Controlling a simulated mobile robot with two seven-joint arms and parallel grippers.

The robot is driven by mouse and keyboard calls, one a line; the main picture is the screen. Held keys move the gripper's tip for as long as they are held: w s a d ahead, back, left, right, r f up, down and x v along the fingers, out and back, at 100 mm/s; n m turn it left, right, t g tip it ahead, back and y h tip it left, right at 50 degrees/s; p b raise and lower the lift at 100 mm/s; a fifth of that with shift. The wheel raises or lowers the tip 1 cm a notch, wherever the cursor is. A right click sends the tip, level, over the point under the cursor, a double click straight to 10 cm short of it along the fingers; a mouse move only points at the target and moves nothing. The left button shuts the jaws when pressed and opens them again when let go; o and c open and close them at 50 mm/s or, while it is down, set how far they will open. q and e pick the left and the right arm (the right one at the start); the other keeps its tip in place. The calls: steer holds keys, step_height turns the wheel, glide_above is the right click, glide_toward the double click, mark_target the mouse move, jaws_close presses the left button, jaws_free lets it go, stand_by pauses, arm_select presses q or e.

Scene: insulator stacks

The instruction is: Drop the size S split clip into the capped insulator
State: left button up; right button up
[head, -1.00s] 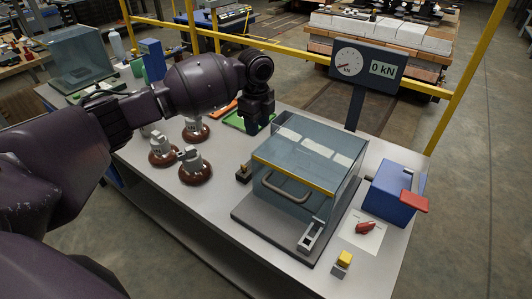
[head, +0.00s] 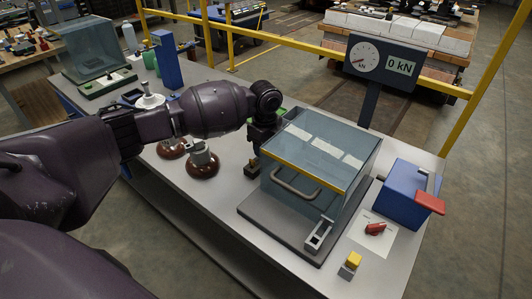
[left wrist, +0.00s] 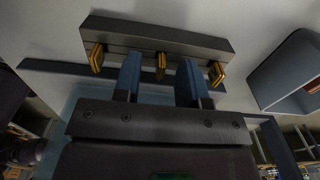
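In the left wrist view, a dark bar (left wrist: 200,35) carries three gold clips: left (left wrist: 97,58), middle (left wrist: 160,66) and right (left wrist: 216,73). I cannot read which is size S. My left gripper (left wrist: 160,84) is open and empty, its blue fingers on either side of the middle clip's line; contact is not visible. In the head view this gripper (head: 262,136) is low beside the glass case, its fingers hidden. Brown insulators with grey metal tops (head: 203,160) (head: 171,148) stand left of it. I cannot tell which is capped. My right gripper is not in view.
The glass case (head: 318,165) with a yellow edge and handle stands right of the gripper. Beyond it are a blue box with a red lever (head: 408,195) and a gauge sign (head: 381,65). A white disc-like piece (head: 150,101) stands behind my arm. The table's front left is clear.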

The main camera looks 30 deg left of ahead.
arm_select(q)
steer(key=shift+f, duration=0.5)
steer(key=shift+r, duration=0.1)
jaws_close()
steer(key=shift+r, duration=0.1)
